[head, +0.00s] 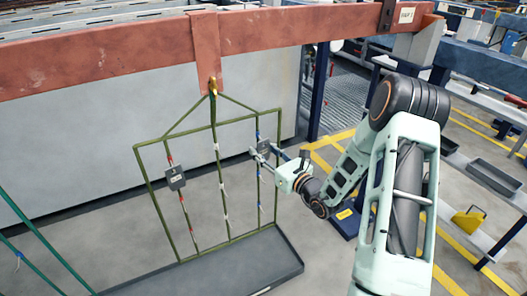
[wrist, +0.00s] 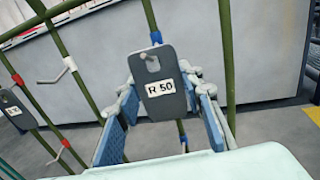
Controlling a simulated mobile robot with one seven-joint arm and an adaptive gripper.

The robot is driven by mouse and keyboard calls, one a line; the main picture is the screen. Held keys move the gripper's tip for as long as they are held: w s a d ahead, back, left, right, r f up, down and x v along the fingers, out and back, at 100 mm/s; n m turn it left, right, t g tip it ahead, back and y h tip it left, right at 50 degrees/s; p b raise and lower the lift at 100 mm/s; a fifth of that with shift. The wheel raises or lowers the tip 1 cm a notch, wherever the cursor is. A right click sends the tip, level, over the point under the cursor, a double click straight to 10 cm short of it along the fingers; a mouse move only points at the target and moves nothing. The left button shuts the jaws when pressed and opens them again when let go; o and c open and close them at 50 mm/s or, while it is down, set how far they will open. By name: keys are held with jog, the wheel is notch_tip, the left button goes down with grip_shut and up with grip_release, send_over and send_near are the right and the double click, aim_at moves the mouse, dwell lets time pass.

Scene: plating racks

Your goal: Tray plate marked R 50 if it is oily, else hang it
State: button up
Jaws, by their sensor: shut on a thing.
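The plate marked R 50 (wrist: 160,72) is dark grey with a white label and a hole near its top. It is upright against a bar of the green rack (wrist: 228,60). A pale peg end shows at its hole; I cannot tell how far the plate sits on it. No clear oily sheen shows on its visible face. My gripper (wrist: 160,100) is shut on it, with a blue-padded finger on each side. In the head view the plate (head: 264,146) is at the rack's right part, with my gripper (head: 263,155) at it.
Another dark plate (head: 175,178) hangs on the rack's left bar. The rack hangs from a rusty red beam (head: 110,50). A long grey tray (head: 285,258) lies on the floor below the rack. A yellow object (head: 468,222) stands at the right. Empty pegs show on other bars.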

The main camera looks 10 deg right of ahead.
jog(key=o, duration=1.4)
jog(key=shift+c, duration=0.2)
jog(key=shift+s, duration=0.1)
